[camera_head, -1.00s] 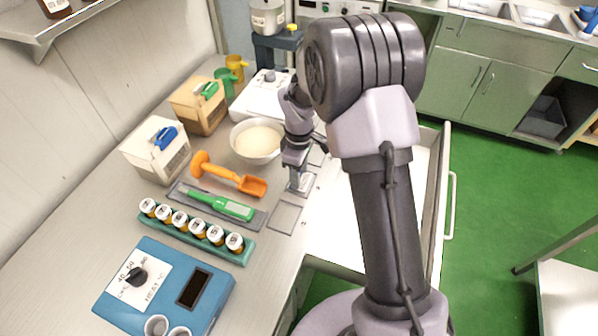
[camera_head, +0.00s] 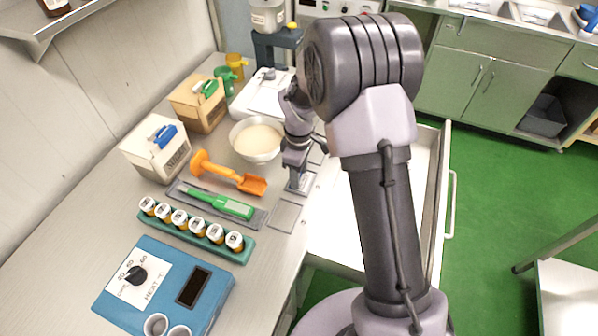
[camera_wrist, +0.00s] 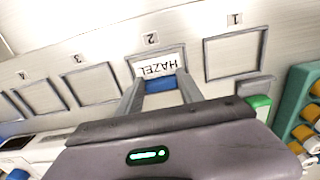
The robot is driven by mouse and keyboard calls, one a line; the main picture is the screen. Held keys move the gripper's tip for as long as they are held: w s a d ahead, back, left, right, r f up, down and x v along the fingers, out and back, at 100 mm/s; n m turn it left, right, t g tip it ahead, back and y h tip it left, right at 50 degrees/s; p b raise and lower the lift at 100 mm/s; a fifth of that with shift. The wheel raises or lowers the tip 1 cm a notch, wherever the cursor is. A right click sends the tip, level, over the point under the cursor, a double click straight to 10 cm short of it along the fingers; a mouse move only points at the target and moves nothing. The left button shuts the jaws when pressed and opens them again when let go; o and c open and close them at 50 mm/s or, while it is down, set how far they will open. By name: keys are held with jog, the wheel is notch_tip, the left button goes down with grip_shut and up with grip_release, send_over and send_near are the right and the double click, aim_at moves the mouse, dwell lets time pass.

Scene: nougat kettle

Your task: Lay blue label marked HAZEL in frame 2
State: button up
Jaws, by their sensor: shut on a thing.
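The blue label marked HAZEL (camera_wrist: 160,68) shows a white face with upside-down lettering and a blue part nearest my gripper. My gripper (camera_wrist: 158,80) is shut on it, with one finger on each side of the blue part. In the wrist view the label lies over frame 2 (camera_wrist: 184,49), a grey outline below the number 2 tag, and appears within its borders. I cannot tell whether it touches the counter. In the head view my gripper (camera_head: 298,186) points down at the counter's right edge, and the label is mostly hidden there.
Empty frame 1 (camera_wrist: 236,54) is beside frame 2, and frame 3 (camera_wrist: 92,84) is on the other side. A grey tray (camera_head: 252,220) with a green tool, a teal rack of jars (camera_head: 183,238) and a white bowl (camera_head: 256,140) stand nearby. An open drawer (camera_head: 335,235) lies below the edge.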

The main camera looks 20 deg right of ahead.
jog(key=o, duration=1.9)
jog(key=shift+r, duration=0.1)
notch_tip(320, 180, up, 7)
jog(key=p, duration=0.5)
jog(key=shift+p, duration=0.35)
